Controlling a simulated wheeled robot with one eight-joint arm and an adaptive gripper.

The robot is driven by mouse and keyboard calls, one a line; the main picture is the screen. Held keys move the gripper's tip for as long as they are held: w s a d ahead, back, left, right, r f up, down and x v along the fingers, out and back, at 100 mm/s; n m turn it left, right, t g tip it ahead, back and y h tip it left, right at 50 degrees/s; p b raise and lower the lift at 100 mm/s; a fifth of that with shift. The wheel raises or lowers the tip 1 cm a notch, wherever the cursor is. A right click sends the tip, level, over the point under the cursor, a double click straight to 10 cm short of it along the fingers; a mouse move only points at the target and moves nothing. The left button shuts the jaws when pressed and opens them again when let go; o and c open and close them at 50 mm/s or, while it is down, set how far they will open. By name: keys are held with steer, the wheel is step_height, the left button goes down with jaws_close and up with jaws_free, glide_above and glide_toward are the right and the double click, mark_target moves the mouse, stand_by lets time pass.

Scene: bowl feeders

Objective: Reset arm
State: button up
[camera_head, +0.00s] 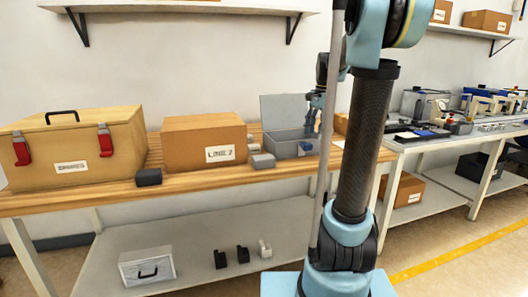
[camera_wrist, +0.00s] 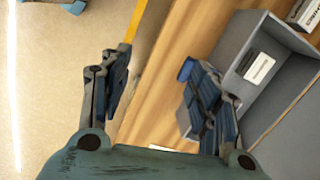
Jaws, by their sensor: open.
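My gripper (camera_wrist: 156,82) is open in the wrist view, its two dark fingers spread apart with nothing held between them. Bare wooden tabletop and part of the floor show behind the gap. The right finger overlaps the edge of an open grey box (camera_wrist: 272,30). In the head view, my gripper (camera_head: 315,112) is small and partly hidden by my arm, at the right side of the same grey box (camera_head: 290,149), whose lid stands raised. A light block with a dark side (camera_wrist: 258,67) lies inside the box in the wrist view.
The wooden bench (camera_head: 110,196) holds a wooden case with red latches (camera_head: 77,150), a cardboard box (camera_head: 203,140), a black block (camera_head: 148,176) and a grey block (camera_head: 263,161). A second bench with equipment (camera_head: 455,131) stands at right. Shelves hang above.

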steer(key=s+f+n, duration=0.4)
steer(key=s+f, duration=0.2)
steer(key=s, duration=0.3)
steer(key=s+a+f+n+t+h, duration=0.1)
steer(key=s+f+n, duration=0.3)
steer(key=s+f, duration=0.3)
steer(key=s+f+n+t, duration=0.1)
steer(key=s+f+n, duration=0.3)
steer(key=s, duration=0.9)
step_height(320, 180, down, 3)
steer(key=shift+a+f, duration=0.1)
steer(key=shift+a, duration=0.15)
